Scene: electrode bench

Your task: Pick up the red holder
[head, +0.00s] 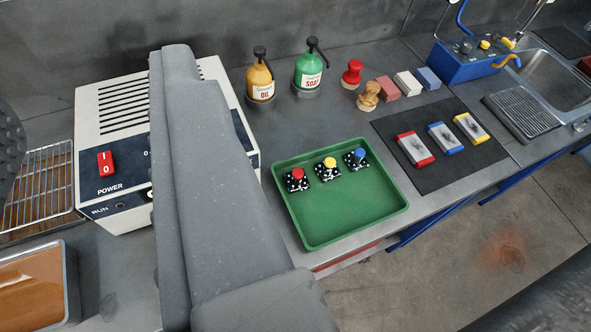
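Two small red pieces fit the name red holder, and I cannot tell which is meant. One is a red-knobbed piece (297,177) on a dark, white-spotted base, at the left of a row in the green tray (350,208). The other is a red-framed block (416,150) with a pale, dark-marked face, lying at the left of a row on the dark mat (440,182). Both are uncovered, and nothing grips them. A large grey part of mine fills the middle left of the view, apart from both. I cannot make out my gripper's fingertips.
A yellow-knobbed piece (329,167) and a blue-knobbed piece (358,157) share the tray, whose front is clear. Blue-framed (446,138) and yellow-framed (471,128) blocks share the mat. An oil bottle (261,78), a soap bottle (309,70) and stamps stand behind. A power unit (115,150) is left.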

